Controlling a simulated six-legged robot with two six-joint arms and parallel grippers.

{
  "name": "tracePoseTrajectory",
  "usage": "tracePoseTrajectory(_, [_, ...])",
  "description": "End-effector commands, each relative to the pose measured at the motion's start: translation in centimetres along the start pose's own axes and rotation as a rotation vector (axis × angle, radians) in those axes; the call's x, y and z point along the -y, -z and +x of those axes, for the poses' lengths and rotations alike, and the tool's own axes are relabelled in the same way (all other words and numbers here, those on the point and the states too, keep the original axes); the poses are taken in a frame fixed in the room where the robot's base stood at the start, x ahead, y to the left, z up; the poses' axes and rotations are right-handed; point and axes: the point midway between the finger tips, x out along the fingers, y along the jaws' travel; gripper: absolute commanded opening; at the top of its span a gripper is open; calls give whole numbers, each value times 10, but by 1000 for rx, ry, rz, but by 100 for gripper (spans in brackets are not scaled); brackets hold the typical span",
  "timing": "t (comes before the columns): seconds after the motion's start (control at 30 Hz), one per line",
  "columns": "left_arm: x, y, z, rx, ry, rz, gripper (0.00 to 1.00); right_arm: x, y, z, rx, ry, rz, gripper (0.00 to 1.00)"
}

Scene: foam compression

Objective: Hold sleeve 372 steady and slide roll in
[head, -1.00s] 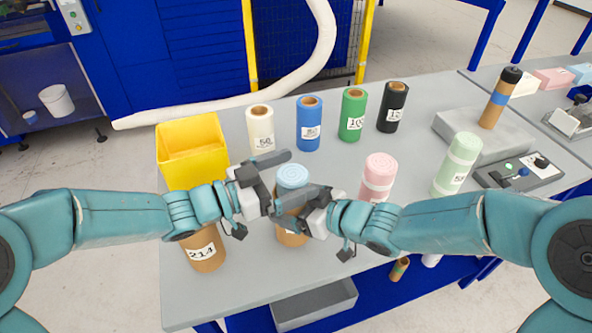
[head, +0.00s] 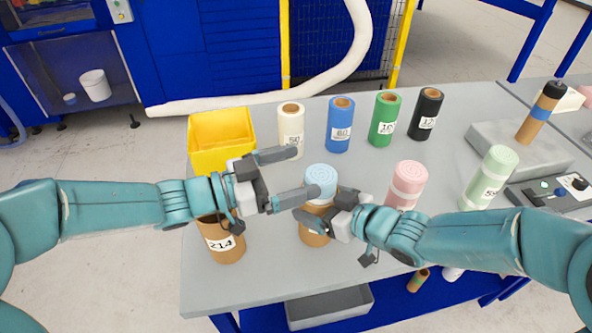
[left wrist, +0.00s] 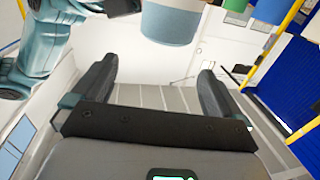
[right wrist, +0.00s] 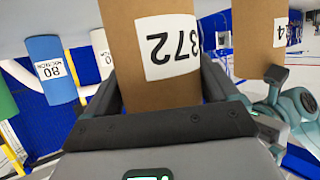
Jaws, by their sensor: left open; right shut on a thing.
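The brown cardboard sleeve 372 (right wrist: 155,85) stands upright between the fingers of my right gripper (right wrist: 165,95), which is shut on it. In the head view the sleeve (head: 314,240) is partly hidden by that gripper. A light blue foam roll (head: 321,178) sits upright in the top of the sleeve, its upper part showing above the rim. My left gripper (head: 283,178) is open and empty, beside the blue roll on its left. In the left wrist view the blue roll (left wrist: 170,22) shows at the top edge, beyond the open fingers (left wrist: 155,85).
Sleeve 214 (head: 221,240) stands at the left front, under my left arm. A yellow bin (head: 222,145) is behind it. White (head: 290,130), blue (head: 340,125), green (head: 384,118) and black rolls stand at the back. Pink (head: 407,185) and pale green (head: 489,178) rolls stand right.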

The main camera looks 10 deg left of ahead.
Motion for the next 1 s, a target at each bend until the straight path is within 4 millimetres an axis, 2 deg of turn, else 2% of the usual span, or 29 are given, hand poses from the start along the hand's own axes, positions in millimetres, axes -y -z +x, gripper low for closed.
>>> tracePoseTrajectory(0.07, [0, 0, 0, 0, 0, 0, 100, 1, -2, 0, 3, 1, 1, 55])
tracePoseTrajectory(0.1, [0, 0, 0, 0, 0, 0, 100, 1, -2, 0, 3, 1, 1, 98])
tracePoseTrajectory(0.13, [0, 0, 0, 0, 0, 0, 100, 1, -1, 0, 3, 1, 1, 100])
tracePoseTrajectory(0.33, [0, 0, 0, 0, 0, 0, 100, 0, -1, 0, 1, 1, 0, 100])
tracePoseTrajectory(0.47, [0, 0, 0, 0, 0, 1, 100, 0, 0, -11, 0, -1, 0, 100])
tracePoseTrajectory(0.8, [0, 0, 0, 0, 0, 1, 100, -1, 0, -86, -1, -5, 0, 100])
tracePoseTrajectory(1.0, [0, 0, 0, 0, 1, 1, 100, 0, -1, -114, 1, -1, 1, 100])
